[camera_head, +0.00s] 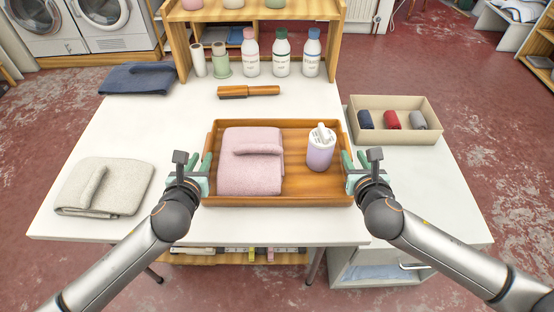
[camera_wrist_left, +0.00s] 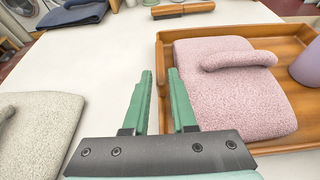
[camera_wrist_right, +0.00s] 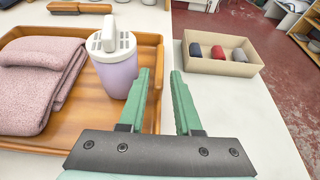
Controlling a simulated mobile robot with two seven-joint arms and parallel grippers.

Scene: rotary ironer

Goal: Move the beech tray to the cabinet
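The beech tray (camera_head: 278,201) lies flat on the white table and holds a folded pink towel (camera_head: 250,172) and a lilac cup with a white lid (camera_head: 320,152). My left gripper (camera_head: 196,165) is at the tray's left wall, its fingers apart on either side of the rim in the left wrist view (camera_wrist_left: 163,95). My right gripper (camera_head: 353,165) is at the right wall, fingers also apart around the rim in the right wrist view (camera_wrist_right: 161,95). Firm contact is not visible. The white cabinet (camera_head: 445,200) adjoins the table on the right.
A beige bin (camera_head: 395,138) with rolled cloths stands on the cabinet's back part; its front top is clear. A brush (camera_head: 248,91) and several bottles (camera_head: 282,58) are behind the tray. A grey towel (camera_head: 104,187) lies left, dark folded cloth (camera_head: 137,78) back left.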

